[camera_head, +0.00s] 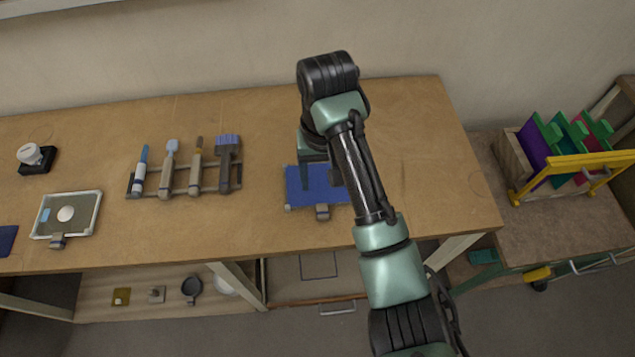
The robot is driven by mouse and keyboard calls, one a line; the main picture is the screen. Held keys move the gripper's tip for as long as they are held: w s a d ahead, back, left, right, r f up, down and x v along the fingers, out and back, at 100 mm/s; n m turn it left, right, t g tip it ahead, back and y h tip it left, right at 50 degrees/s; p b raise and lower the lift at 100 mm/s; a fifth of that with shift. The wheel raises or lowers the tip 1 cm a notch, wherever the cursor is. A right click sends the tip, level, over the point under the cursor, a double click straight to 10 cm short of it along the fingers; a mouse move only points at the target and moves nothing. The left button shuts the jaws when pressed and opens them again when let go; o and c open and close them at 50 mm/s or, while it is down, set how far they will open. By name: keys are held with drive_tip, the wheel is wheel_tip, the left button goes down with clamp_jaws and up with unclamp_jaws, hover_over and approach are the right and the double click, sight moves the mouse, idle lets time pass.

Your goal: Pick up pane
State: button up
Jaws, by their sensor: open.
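A flat blue pane (313,201) with a small grey tab (322,212) on its front edge lies on the wooden workbench. My gripper (322,168) points down over the back part of this pane. It is open, and my arm hides its fingertips and the pane's right side. I cannot tell whether the fingers touch the pane. Several coloured panes, purple, green, teal and red, stand upright in a wooden crate (517,155) at the right.
A rack (206,190) of brushes and tools stands left of the blue pane. A yellow handle bar (575,161) crosses the crate's front. The bench (440,180) is clear right of my arm.

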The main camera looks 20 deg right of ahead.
drive_tip(key=f, duration=0.1)
drive_tip(key=b, duration=0.7)
hover_over(322, 211)
wheel_tip(322, 211, down, 7)
drive_tip(key=shift+s+d+r, duration=0.1)
drive_tip(key=shift+s+r, duration=0.05)
drive_tip(key=shift+r, duration=0.05)
drive_tip(key=shift+f+p, duration=0.6)
drive_tip(key=shift+f, duration=2)
drive_tip(key=shift+c, duration=0.3)
clamp_jaws()
